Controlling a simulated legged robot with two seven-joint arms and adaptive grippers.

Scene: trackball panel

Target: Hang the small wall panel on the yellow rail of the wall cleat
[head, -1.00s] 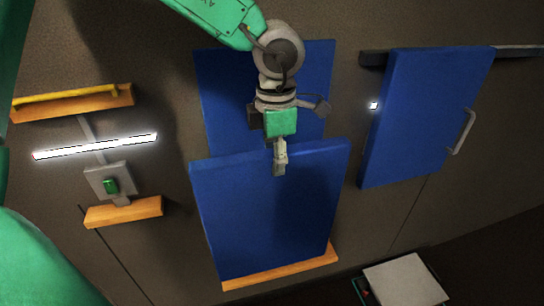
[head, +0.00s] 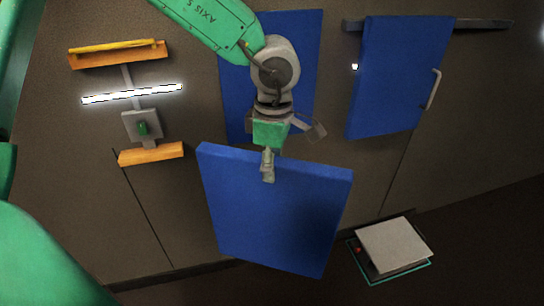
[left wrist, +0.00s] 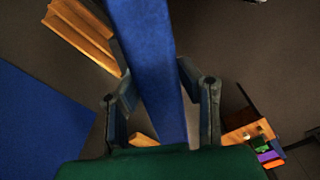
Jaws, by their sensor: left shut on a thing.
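The small wall panel I hold is a flat blue board (head: 275,220), tilted in the head view with its right side lower. My left gripper (head: 268,180) is shut on its top edge near the middle. In the left wrist view the fingers (left wrist: 160,105) stand either side of the blue panel edge (left wrist: 145,50). The wall cleat (head: 120,58) is an orange wooden strip at upper left, with the yellow rail (head: 115,46) along its top. The panel is well to the right of the cleat and below it. My right gripper is not in view.
Another blue panel (head: 300,60) is on the wall behind my wrist. A blue sliding door (head: 390,80) with a handle hangs at right. Below the cleat are a glowing bar (head: 130,94), a green-button box (head: 128,122) and a wooden ledge (head: 152,153). A white-topped box (head: 395,245) sits lower right.

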